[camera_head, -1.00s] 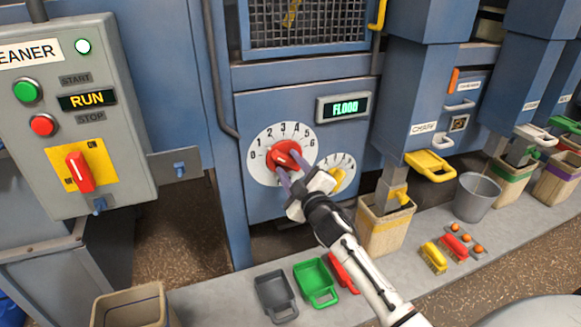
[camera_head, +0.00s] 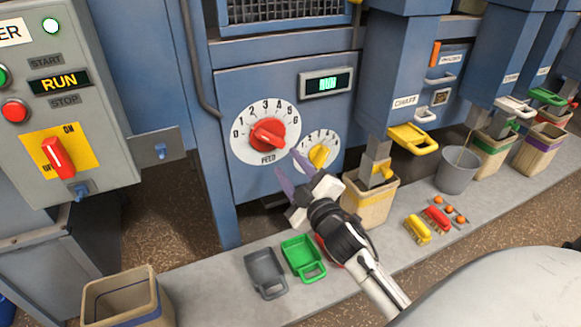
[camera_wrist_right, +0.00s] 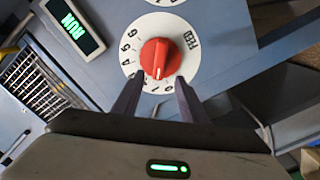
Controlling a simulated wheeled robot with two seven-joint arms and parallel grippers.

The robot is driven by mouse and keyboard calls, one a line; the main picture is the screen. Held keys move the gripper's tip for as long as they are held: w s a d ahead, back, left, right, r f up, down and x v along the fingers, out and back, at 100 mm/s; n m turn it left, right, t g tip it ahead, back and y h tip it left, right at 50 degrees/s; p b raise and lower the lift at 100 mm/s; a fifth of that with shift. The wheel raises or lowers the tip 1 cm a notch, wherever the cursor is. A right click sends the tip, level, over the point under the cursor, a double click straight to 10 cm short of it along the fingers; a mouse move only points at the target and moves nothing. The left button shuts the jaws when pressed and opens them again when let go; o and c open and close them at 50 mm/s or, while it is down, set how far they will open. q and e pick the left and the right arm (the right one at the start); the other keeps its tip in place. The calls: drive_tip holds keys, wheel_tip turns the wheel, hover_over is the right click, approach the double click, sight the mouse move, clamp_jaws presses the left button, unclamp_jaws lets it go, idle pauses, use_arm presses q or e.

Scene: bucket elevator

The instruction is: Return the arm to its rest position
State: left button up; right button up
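My right gripper (camera_head: 292,171) is open and empty, just in front of and below the feed dial on the blue machine panel. In the right wrist view its two fingers (camera_wrist_right: 157,103) stand apart, with the red feed knob (camera_wrist_right: 160,58) beyond their tips. The red feed knob (camera_head: 267,134) sits on a white numbered dial (camera_head: 242,152) and appears clear of the fingers. A smaller dial with a yellow knob (camera_head: 320,156) is to its right. The green display (camera_head: 327,84) above is lit but hard to read; in the wrist view a display reads RUN (camera_wrist_right: 72,25). My left gripper is not in view.
A grey control box (camera_head: 105,150) with a RUN display stands left. A chaff bin (camera_head: 368,205), grey bucket (camera_head: 458,170) and brushes stand right. An open bin (camera_head: 120,300) is lower left.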

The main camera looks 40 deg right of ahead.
idle(0.5)
drive_tip(key=s+a+f+m+g+y, duration=0.2)
drive_tip(key=s+a+f+g+y, duration=0.1)
drive_tip(key=s+a+f, duration=0.7)
drive_tip(key=s+a+f+m+g+y, duration=0.3)
drive_tip(key=s+a+f+g, duration=0.3)
drive_tip(key=s+a+f, duration=0.5)
drive_tip(key=s+f, duration=0.4)
drive_tip(key=f, duration=0.1)
drive_tip(key=shift+f+y, duration=0.15)
drive_tip(key=shift+y, duration=0.15)
drive_tip(key=shift+c, duration=0.9)
drive_tip(key=shift+d, duration=0.1)
